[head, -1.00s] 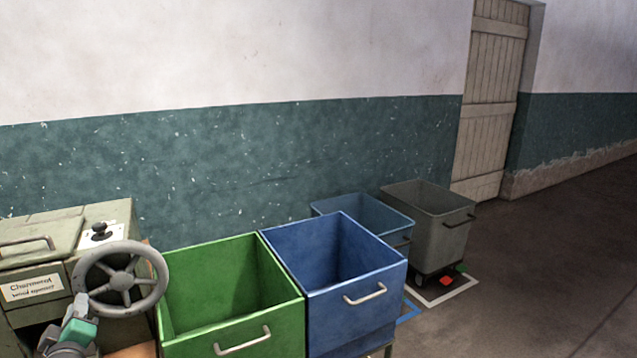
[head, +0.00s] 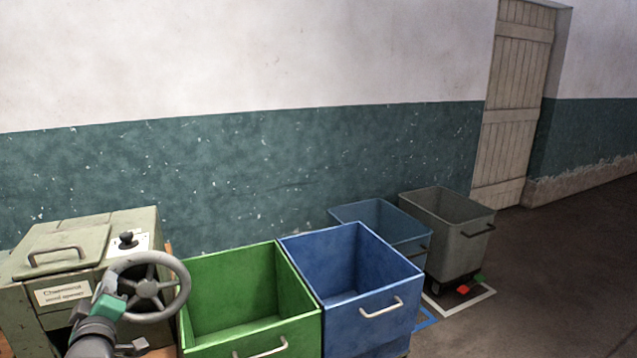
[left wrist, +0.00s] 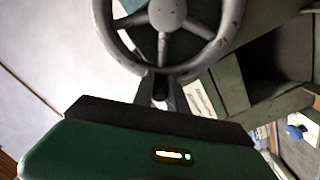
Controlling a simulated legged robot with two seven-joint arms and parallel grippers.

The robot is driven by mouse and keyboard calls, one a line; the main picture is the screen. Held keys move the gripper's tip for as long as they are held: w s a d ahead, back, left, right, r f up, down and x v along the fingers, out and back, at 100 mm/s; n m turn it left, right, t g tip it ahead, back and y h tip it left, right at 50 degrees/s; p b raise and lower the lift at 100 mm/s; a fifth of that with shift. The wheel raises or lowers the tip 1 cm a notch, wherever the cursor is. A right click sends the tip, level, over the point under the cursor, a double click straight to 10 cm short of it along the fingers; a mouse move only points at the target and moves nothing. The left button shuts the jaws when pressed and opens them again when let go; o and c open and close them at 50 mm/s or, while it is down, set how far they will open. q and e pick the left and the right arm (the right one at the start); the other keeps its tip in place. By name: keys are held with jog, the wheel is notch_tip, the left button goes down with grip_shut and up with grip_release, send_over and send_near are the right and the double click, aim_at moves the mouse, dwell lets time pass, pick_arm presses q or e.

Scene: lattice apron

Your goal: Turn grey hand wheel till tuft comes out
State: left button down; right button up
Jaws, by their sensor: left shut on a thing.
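The grey hand wheel (head: 147,287) is mounted on the front of a pale green machine (head: 30,285) at the left of the head view. It has a round rim and spokes to a hub. In the left wrist view the wheel (left wrist: 168,14) fills the top. My left gripper (head: 104,287) is at the left side of the rim. In the left wrist view its fingers (left wrist: 158,92) meet the lower rim, shut on it. No tuft shows in either view. My right gripper is not in view.
An open green bin (head: 250,300) and an open blue bin (head: 350,290) stand right of the machine. Another blue bin (head: 383,232) and a grey bin (head: 447,235) stand behind, near floor markings. The floor (head: 545,270) at right is clear.

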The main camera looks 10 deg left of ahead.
pick_arm(q)
jog(key=shift+w+d+r+p, duration=0.35)
jog(key=shift+d+r, duration=0.15)
jog(key=shift+d, duration=0.1)
jog(key=shift+w+d+r+p, duration=0.35)
jog(key=shift+d+r, duration=0.1)
jog(key=shift+d, duration=0.1)
jog(key=shift+w+d+r, duration=0.1)
jog(key=shift+d, duration=0.1)
jog(key=c, duration=1.3)
grip_release()
jog(key=shift+a, duration=0.2)
jog(key=shift+s, duration=0.3)
jog(key=b, duration=0.2)
send_near(119, 267)
jog(key=shift+s+d, duration=0.45)
jog(key=shift+s, duration=0.1)
jog(key=shift+w, duration=0.1)
